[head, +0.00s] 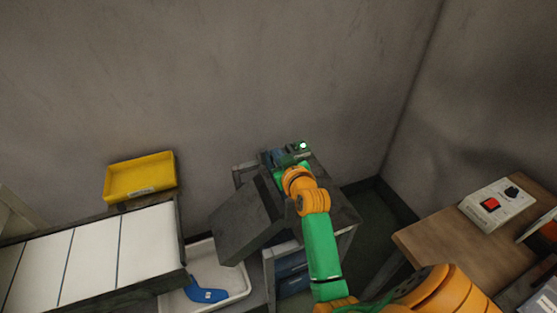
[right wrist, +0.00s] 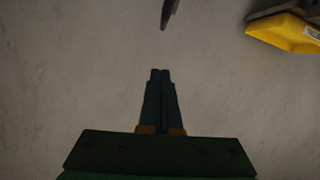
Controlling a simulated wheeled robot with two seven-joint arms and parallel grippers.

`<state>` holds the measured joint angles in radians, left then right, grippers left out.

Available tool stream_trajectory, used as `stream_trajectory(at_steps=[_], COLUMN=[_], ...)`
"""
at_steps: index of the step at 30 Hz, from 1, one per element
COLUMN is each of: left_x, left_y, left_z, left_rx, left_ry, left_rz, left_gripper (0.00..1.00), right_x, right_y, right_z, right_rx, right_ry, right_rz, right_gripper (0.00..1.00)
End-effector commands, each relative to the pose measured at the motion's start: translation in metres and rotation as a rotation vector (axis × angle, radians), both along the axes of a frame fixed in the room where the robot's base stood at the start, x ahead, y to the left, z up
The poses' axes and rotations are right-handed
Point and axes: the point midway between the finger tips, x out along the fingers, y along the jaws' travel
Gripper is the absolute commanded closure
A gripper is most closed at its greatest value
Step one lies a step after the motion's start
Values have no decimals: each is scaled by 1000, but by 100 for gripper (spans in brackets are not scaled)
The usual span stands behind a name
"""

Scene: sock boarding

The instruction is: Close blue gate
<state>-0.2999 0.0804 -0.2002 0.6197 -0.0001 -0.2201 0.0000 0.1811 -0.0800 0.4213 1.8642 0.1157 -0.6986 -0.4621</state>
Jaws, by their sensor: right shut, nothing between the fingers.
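Blue panels (head: 291,270) show low inside a grey-framed stand, partly hidden behind its frame and my right arm. I cannot tell for sure which blue part is the gate, or whether it is open or shut. A tilted dark grey plate (head: 240,222) slopes down to the left from the stand. My right arm reaches over the stand in the head view, and its own links hide most of the gripper there. In the right wrist view my right gripper (right wrist: 161,72) is shut and empty, against a plain grey background. My left gripper is not in view.
A yellow tray (head: 140,178) sits behind the white conveyor (head: 90,258). A blue sock (head: 206,292) lies in a white tray (head: 240,272). A wooden table (head: 432,240) with a red-button box (head: 497,207) is at the right.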

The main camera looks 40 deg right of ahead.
Motion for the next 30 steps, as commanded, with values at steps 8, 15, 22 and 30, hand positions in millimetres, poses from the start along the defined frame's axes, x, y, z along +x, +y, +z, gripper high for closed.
stream_trajectory(at_steps=[8,15,22,30], left_x=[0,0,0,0], left_y=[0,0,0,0], left_z=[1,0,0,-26], left_rx=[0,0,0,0], left_ry=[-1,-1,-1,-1], left_rz=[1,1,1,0], left_gripper=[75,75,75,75], right_x=[16,15,15,15], right_y=[-11,-13,-13,-13], right_z=[-34,-45,-45,-80], right_rx=[0,0,0,-2], right_ry=[4,2,2,4], right_rz=[0,0,0,1], right_gripper=[100,100,100,100])
